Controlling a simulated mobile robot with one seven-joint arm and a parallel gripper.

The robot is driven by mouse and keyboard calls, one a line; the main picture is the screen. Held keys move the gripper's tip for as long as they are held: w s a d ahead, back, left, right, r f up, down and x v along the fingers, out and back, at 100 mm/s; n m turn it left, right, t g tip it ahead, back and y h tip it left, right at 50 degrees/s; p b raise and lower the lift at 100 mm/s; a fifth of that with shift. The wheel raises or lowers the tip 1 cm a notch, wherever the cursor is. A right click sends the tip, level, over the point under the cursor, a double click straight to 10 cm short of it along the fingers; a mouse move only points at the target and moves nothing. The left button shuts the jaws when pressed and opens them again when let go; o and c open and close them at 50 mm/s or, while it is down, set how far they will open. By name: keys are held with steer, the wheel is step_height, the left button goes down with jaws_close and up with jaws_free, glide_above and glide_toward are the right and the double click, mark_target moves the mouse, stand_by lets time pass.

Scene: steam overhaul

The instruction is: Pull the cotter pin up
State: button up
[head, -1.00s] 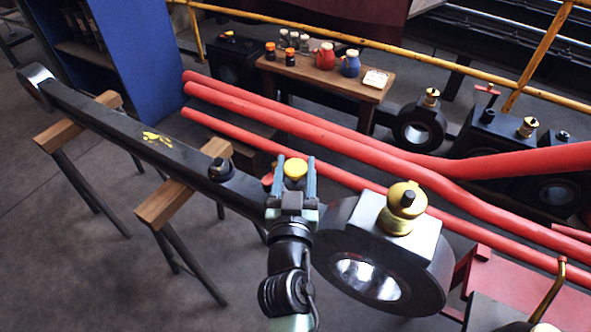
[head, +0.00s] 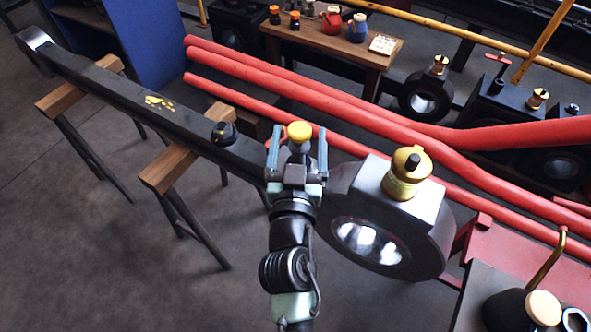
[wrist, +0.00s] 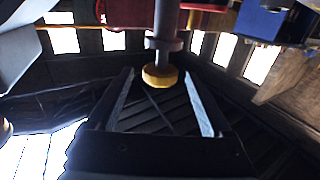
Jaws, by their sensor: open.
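A yellow-headed pin (head: 299,132), which I take for the cotter pin, stands upright by the big end of the dark connecting rod (head: 100,85). My gripper (head: 298,145) is open, one finger showing on each side of the yellow head in the head view. I cannot tell whether either finger touches it. In the wrist view the pin (wrist: 166,30) shows as a grey shaft with a collar and yellow end, inverted, between and beyond the open fingers (wrist: 163,90). The pin's lower part is hidden by my gripper in the head view.
A brass oil cup (head: 408,175) stands on the big-end block (head: 440,205) right of my gripper. Red rods (head: 380,125) run behind. Wooden trestles (head: 175,165) bear the connecting rod. A table (head: 355,52) with jars is at the back. Floor at left front is clear.

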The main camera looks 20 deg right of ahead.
steer(key=b+v, duration=0.2)
steer(key=v, duration=0.8)
steer(key=shift+s, duration=0.25)
steer(key=shift+a+r, duration=0.1)
steer(key=shift+a, duration=0.05)
steer(key=w+a+r+t, duration=0.1)
steer(key=w+r+t, duration=0.2)
steer(key=r, duration=0.8)
steer(key=w+a+r+t, duration=0.2)
steer(key=w+r, duration=0.1)
steer(key=r, duration=0.9)
steer(key=s+a+r+n+t+y, duration=0.2)
steer(key=s+a+r+y, duration=0.1)
steer(key=r, duration=0.4)
steer(key=s+a+r+n+t+y, duration=0.1)
steer(key=s+a+r+t+y, duration=0.1)
steer(key=r, duration=0.6)
steer(key=s+a+r+n+t+y, duration=0.2)
steer(key=s+a+r+y, duration=0.1)
steer(key=r, duration=0.4)
step_height(320, 180, up, 27)
steer(key=w+p, duration=0.1)
steer(key=p, duration=2.7)
steer(key=shift+d+r, duration=0.15)
steer(key=shift+r, duration=0.05)
